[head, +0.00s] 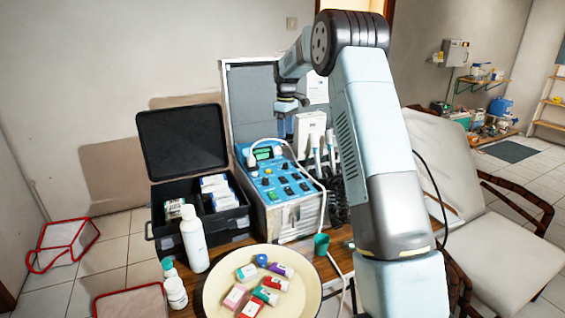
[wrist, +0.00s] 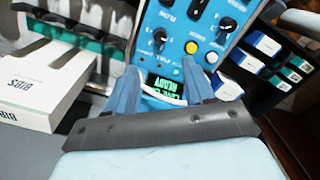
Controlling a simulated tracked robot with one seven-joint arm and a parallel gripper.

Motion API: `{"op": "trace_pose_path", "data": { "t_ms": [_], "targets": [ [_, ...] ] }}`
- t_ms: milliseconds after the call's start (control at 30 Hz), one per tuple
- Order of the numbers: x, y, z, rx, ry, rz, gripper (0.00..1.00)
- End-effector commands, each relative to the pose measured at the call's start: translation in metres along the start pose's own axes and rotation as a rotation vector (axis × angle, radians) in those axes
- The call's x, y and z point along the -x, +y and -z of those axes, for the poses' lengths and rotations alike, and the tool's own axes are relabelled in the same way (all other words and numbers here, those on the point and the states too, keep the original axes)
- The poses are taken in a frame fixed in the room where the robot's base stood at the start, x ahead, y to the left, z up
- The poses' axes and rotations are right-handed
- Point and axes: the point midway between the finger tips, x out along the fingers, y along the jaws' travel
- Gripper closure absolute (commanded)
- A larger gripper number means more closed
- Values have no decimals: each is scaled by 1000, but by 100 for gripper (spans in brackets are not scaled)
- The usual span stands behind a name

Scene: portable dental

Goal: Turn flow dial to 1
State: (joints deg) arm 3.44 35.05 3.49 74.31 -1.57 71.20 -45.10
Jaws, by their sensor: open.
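The blue control panel (head: 277,184) on top of the grey dental unit carries several black knobs and a green display. In the wrist view the panel (wrist: 178,22) appears upside down, with the word FLOW near its top. One black knob (wrist: 160,37) is left of centre, and another black knob (wrist: 228,25) is to the right. A third knob is partly cut off at the top; I cannot tell which one FLOW labels, or its setting. My gripper (head: 285,130) is above the panel. In the wrist view my gripper (wrist: 162,68) is open and empty, fingers either side of the display (wrist: 165,85).
An open black case (head: 205,225) stands left of the unit. A white bottle (head: 193,240) and a cream tray (head: 215,297) of small containers stand in front. White handpieces and a hose hang at the unit's right. A yellow button (wrist: 191,47) sits beside the knobs.

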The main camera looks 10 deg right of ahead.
Motion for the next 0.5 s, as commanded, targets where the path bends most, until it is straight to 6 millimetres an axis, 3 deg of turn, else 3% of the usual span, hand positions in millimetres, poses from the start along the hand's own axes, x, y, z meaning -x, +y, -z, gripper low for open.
{"op": "trace_pose_path", "data": {
  "t_ms": [500],
  "targets": [
    [-86, -2, 0, 0, -2, 2, 47]
  ]
}}
